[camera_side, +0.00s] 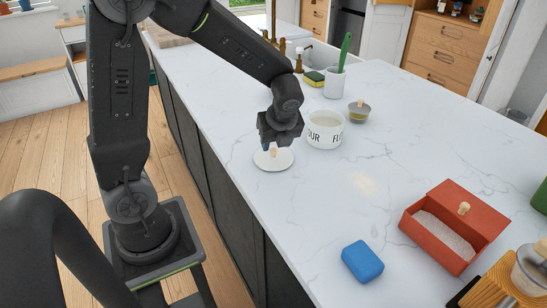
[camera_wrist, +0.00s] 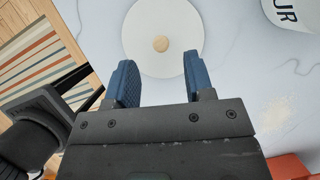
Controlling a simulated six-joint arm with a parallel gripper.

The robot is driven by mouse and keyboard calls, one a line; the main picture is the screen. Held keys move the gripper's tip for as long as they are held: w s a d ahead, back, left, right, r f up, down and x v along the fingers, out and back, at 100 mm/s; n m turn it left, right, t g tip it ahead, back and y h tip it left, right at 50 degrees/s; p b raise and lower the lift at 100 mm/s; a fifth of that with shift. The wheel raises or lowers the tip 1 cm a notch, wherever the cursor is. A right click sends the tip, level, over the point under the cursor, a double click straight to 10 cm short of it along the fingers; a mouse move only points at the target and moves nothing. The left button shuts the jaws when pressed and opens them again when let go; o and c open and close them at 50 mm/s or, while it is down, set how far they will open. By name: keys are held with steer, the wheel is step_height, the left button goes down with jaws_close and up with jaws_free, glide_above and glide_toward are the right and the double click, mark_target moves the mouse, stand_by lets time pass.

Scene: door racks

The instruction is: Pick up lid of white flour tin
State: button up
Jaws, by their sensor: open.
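The white round lid (camera_side: 282,160) with a small wooden knob lies flat on the marble counter, beside the open white flour tin (camera_side: 325,131). In the wrist view the lid (camera_wrist: 175,30) lies ahead of my fingers, with its knob (camera_wrist: 161,44) near the middle of the gap between them. My gripper (camera_wrist: 157,72) is open and empty. In the side view my gripper (camera_side: 283,143) is just above the lid and partly hides it. The tin (camera_wrist: 295,12) shows only partly at the wrist view's top right corner.
A small grey bowl (camera_side: 359,111), a white cup (camera_side: 334,83) with a green-handled tool, and a sponge (camera_side: 314,78) stand behind the tin. A blue block (camera_side: 362,261) and a red box (camera_side: 455,227) are at the front right.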

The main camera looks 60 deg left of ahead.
mark_target(274, 149)
steer(key=x, duration=0.4)
steer(key=shift+w+a+f, duration=0.1)
steer(key=shift+f, duration=0.15)
jaws_close()
